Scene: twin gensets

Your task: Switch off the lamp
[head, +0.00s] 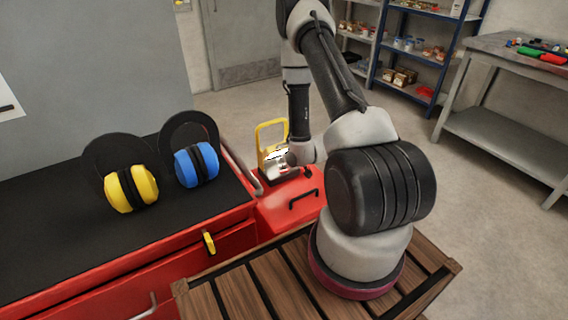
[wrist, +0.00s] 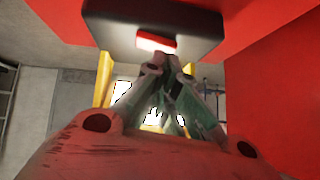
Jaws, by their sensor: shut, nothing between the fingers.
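The lamp (head: 271,134) has a yellow frame and a bright white lit face, and stands on a red surface. In the wrist view its black base (wrist: 108,27) is at the top, with a red switch (wrist: 156,43) on it and a bright glow along the switch. Yellow posts (wrist: 105,78) and bright lit panels show behind my fingers. My gripper (wrist: 167,62) is shut and empty, its fingertips just below the switch in the picture; I cannot tell whether they touch it. In the head view my wrist hides part of the lamp's lower right side.
A red cabinet (head: 283,207) with a black handle is under the lamp. Yellow earmuffs (head: 131,188) and blue earmuffs (head: 196,164) are on the black worktop at left. A blue shelf (head: 424,55) and a grey bench (head: 500,130) are at right, with open floor between.

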